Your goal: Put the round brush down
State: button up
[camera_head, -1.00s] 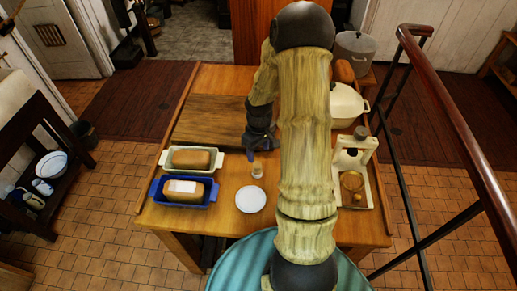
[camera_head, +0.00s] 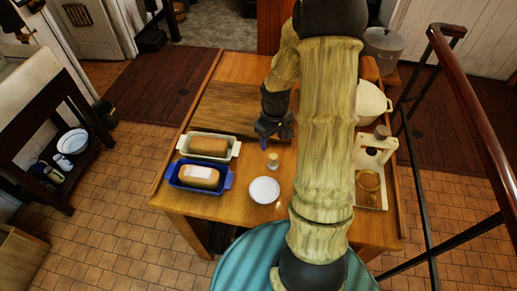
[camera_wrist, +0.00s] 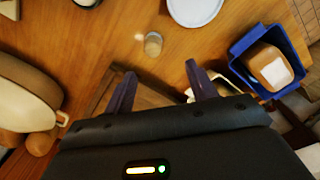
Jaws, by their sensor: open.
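A small round upright thing with a pale tan top (camera_head: 272,161) stands on the wooden table (camera_head: 232,207). It looks like the round brush, but it is too small to be sure. It also shows in the wrist view (camera_wrist: 153,43), just beyond the fingertips. My gripper (camera_head: 268,136) is above the table, behind this thing in the head view and apart from it. In the wrist view my gripper (camera_wrist: 160,75) has its two dark fingers spread with nothing between them.
A white plate (camera_head: 264,190) lies in front of the small thing. A blue loaf dish (camera_head: 226,182) and a pale loaf dish (camera_head: 236,150) stand left. A cream pot (camera_head: 372,103) and a tray (camera_head: 380,200) are right, partly behind my arm. A dark board (camera_head: 222,112) lies behind.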

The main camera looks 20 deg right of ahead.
jog(key=s+a+r+m+t, duration=0.2)
jog(key=s+a+r+m, duration=0.1)
jog(key=s+a+r, duration=0.8)
jog(key=shift+s+a+r, duration=0.15)
jog(key=shift+s+a, duration=0.05)
jog(key=shift+a, duration=0.3)
